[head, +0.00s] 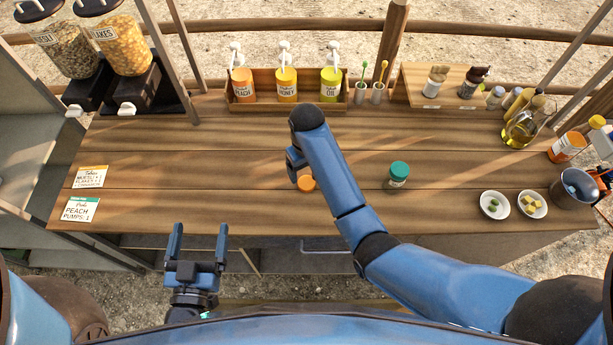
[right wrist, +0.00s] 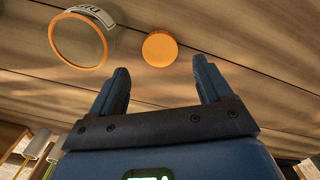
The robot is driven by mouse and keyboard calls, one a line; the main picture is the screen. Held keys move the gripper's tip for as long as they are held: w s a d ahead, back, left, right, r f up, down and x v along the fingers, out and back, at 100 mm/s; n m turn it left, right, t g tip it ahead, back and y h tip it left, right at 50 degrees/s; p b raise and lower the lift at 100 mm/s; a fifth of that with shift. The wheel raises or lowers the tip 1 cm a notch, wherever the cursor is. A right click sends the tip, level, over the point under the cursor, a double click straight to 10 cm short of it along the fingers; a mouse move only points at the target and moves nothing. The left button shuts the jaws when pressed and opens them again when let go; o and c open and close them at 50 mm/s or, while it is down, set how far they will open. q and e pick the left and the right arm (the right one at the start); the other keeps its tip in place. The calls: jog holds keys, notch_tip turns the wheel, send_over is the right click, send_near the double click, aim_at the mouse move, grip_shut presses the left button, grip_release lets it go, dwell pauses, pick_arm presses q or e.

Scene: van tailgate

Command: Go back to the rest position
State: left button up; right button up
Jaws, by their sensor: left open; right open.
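My left gripper (head: 199,232) is open and empty at the table's front edge, on the left of the head view. My right gripper (head: 294,160) is over the middle of the wooden table (head: 240,160), partly hidden by its own arm. In the right wrist view its two fingers (right wrist: 162,75) are apart with nothing between them. An orange disc-like lid (head: 306,183) lies on the table close to the right gripper; it also shows in the right wrist view (right wrist: 160,48). A jar with an orange rim and a label (right wrist: 82,40) is beside it there.
A green-lidded jar (head: 398,175) stands right of my right arm. Two small white dishes (head: 495,204) and a metal bucket (head: 574,188) are at the right. A wooden rack (head: 262,104) of pump bottles is at the back. Cards (head: 80,209) and cereal dispensers (head: 122,45) are left.

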notch_tip(320, 180, up, 6)
jog(key=p, duration=0.1)
jog(key=shift+p, duration=0.35)
jog(key=shift+r, duration=0.1)
